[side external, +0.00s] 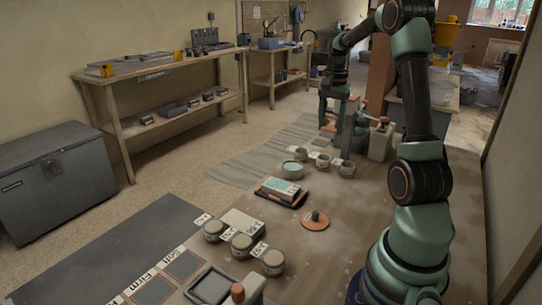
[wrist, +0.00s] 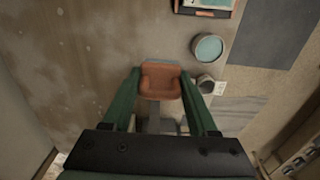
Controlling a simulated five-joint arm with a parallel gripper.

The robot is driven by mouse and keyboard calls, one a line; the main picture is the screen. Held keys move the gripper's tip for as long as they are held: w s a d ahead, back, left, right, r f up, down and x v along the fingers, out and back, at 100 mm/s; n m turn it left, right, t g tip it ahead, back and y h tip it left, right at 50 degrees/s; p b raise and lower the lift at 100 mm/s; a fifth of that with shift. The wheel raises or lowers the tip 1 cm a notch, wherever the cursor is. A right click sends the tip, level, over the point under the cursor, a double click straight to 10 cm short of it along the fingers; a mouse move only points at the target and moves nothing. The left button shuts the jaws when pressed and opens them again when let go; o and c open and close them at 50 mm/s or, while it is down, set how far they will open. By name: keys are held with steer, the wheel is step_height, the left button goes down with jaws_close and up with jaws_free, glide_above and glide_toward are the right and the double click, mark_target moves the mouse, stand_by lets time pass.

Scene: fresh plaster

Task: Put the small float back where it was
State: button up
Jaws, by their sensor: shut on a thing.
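My gripper (wrist: 160,88) has its two green fingers closed on the sides of a reddish-brown piece, which I take to be the small float (wrist: 160,80). In the side external view my gripper (side external: 335,108) hangs over the far part of the bench, beyond the bowl and cups. The held piece is small there and partly hidden, so I cannot tell its exact height above the bench. A separate orange disc with a dark knob (side external: 315,222) rests on the bench nearer the camera.
A teal-filled bowl (side external: 292,170), cups (side external: 347,170) and a dark tray (side external: 284,198) stand nearby. The bowl (wrist: 208,48) is right of the held piece in the wrist view. A grey block (side external: 380,144) stands close by my gripper. Labelled jars (side external: 241,244) are nearer.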

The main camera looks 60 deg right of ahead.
mark_target(324, 186)
step_height(324, 186, down, 18)
stand_by(0.5)
steer(key=o, duration=1.2)
steer(key=shift+f, duration=0.15)
